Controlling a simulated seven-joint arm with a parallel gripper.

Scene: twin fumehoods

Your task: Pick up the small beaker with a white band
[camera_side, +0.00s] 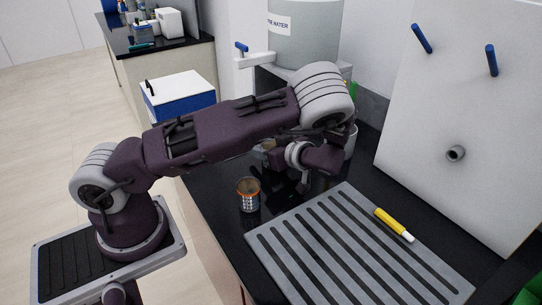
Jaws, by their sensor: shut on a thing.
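My gripper (284,181) is low over the black bench, just right of a small container with an orange band (248,195). The container stands upright and apart from my gripper. My gripper is dark against the dark bench, and its fingers are hard to make out. It is shut on a small beaker, which is mostly hidden by the hand and wrist. A white band on it cannot be made out. A pale, glassy shape (267,146) shows partly behind my wrist; I cannot tell whether it is part of the held beaker.
A grey slotted tray (262,247) lies in front on the bench (226,217). A yellow marker with a white end (393,224) lies at its right side. A white panel with blue pegs (455,100) stands at right. A water tank (305,38) stands behind my arm.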

